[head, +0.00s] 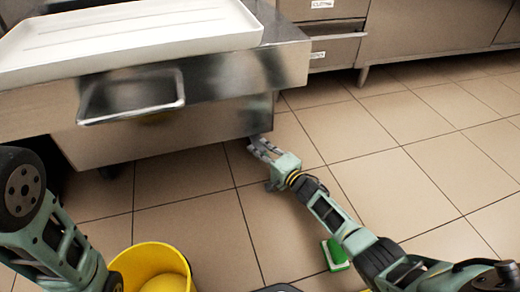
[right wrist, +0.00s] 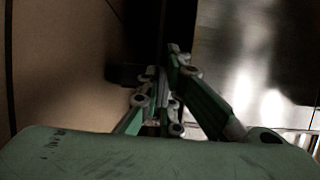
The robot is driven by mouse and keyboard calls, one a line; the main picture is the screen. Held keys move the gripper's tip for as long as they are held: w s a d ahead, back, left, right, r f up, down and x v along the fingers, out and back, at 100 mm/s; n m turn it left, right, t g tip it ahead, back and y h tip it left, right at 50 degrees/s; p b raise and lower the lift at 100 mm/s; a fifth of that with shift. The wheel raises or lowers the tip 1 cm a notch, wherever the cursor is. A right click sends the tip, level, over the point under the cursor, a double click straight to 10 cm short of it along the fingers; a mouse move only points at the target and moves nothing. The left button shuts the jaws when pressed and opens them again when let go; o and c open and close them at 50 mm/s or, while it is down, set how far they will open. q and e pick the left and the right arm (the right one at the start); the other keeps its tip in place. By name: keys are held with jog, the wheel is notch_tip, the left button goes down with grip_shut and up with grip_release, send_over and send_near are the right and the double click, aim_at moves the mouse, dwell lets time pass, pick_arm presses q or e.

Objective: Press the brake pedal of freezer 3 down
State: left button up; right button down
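A steel freezer (head: 180,130) stands at the left in the head view; no number shows on it, so I cannot tell whether it is freezer 3. My right gripper (head: 258,146) is low over the floor at the freezer's lower right corner. In the right wrist view its fingers (right wrist: 162,62) converge with the tips close together, shut with nothing seen between them. A dark low part (right wrist: 126,74) shows beyond the fingers; I cannot tell whether it is a brake pedal or a caster. No pedal is clearly visible in the head view. My left gripper is out of view.
A white tray (head: 130,38) lies on the freezer top, and a steel drip tray (head: 133,108) juts from its front. A yellow bucket (head: 150,258) and a green brush-like thing (head: 335,254) are on the floor. Tiled floor to the right is clear.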

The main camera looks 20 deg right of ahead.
jog(key=shift+w+f, duration=0.1)
jog(key=shift+f, duration=0.05)
jog(key=shift+f+t, duration=0.2)
jog(key=shift+t, duration=0.2)
jog(key=shift+f, duration=0.1)
jog(key=shift+n, duration=0.3)
jog(key=c, duration=2)
grip_release()
jog(key=shift+y, duration=0.3)
